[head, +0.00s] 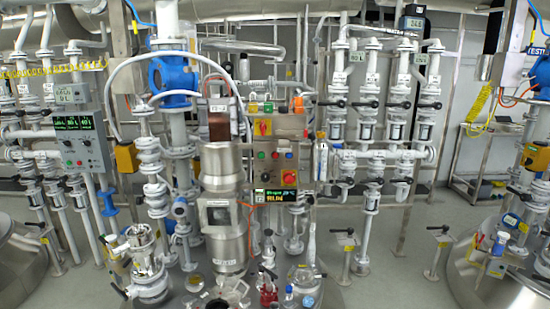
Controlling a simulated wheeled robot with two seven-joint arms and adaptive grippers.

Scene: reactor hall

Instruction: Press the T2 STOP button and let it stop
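A steel control panel (278,140) stands at the centre, right of a steel column. A red mushroom button on a yellow base (291,178) sits below, and a red-and-yellow rotary switch (263,127) above. Button labels are too small to read, so I cannot tell which one is T2 STOP. A lit display (274,196) under the panel shows yellow and white text, hard to read. Neither of my grippers is in view.
A steel cylindrical column (221,168) stands just left of the panel. Glassware (304,279) and a red-filled flask (267,290) stand below. Valve piping (370,150) rises to the right. A grey control box (79,141) hangs at left. Floor (400,270) shows at right.

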